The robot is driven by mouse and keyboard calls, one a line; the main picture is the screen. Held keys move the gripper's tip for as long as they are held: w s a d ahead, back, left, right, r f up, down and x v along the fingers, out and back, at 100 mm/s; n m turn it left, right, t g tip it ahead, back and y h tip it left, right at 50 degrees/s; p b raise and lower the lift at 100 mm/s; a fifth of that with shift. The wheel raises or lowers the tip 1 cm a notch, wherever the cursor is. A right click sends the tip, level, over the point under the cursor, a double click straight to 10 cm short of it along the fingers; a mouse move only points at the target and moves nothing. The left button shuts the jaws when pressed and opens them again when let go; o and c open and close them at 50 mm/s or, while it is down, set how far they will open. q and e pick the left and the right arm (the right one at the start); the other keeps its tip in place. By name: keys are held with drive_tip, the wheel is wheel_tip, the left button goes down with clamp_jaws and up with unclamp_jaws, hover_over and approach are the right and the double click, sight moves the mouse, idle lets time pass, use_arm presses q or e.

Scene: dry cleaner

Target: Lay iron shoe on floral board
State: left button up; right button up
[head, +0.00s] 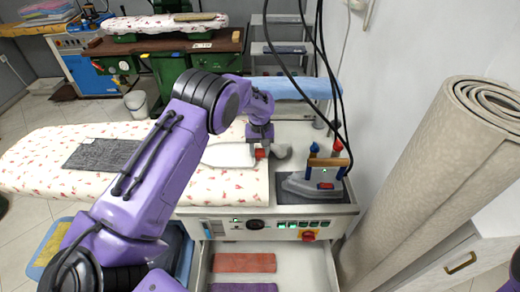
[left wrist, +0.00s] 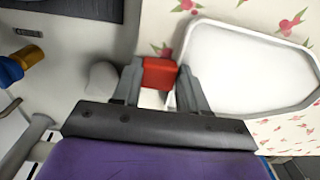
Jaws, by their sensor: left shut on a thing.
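The iron shoe (head: 229,155), a white plate with a grey rim and a red tab, is over the right end of the floral board (head: 120,185). It also shows in the left wrist view (left wrist: 245,65), with the flowered cloth (left wrist: 225,10) around it. My left gripper (head: 261,152) is shut on the shoe's red tab (left wrist: 159,73), near the board's right edge. The shoe looks flat and level, on or just above the cloth; I cannot tell whether it touches. My right gripper is not in view.
A dark grey pad (head: 103,154) lies on the board's left part. An iron (head: 316,184) stands on a dark rest at the right, with cables hanging above. A rolled beige carpet (head: 440,190) leans at the right. An open drawer (head: 270,275) holds coloured cloths.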

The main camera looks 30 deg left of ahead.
use_arm(q)
drive_tip(key=o, duration=1)
drive_tip(key=shift+o, duration=0.3)
drive_tip(key=shift+f, duration=0.1)
wheel_tip(320, 180, up, 12)
drive_tip(key=b, duration=0.2)
drive_tip(key=shift+r, duration=0.2)
